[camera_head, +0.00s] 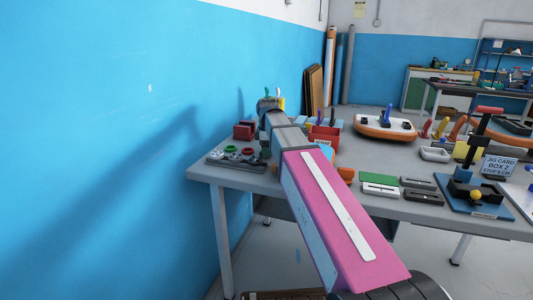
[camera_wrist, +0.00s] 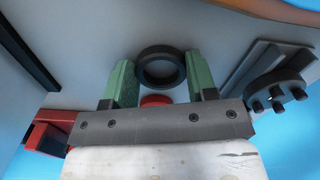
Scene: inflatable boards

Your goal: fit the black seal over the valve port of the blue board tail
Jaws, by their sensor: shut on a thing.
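In the wrist view, my gripper (camera_wrist: 159,62) has two green fingers shut on a black ring, the black seal (camera_wrist: 160,82). The seal's round opening shows grey surface through it. In the head view, my gripper (camera_head: 270,103) is small and far off at the end of my arm, above the back left of the table; the seal cannot be made out there. I cannot pick out the blue board tail or its valve port with certainty. A board with an orange rim (camera_head: 372,130) and a blue upright part lies at the table's back.
A grey tray (camera_head: 232,165) with green and red rings sits at the table's left corner, near the blue wall (camera_head: 110,120). Red bins (camera_head: 322,137) stand right of my arm. A blue-based jig (camera_head: 503,211) with a card is at right.

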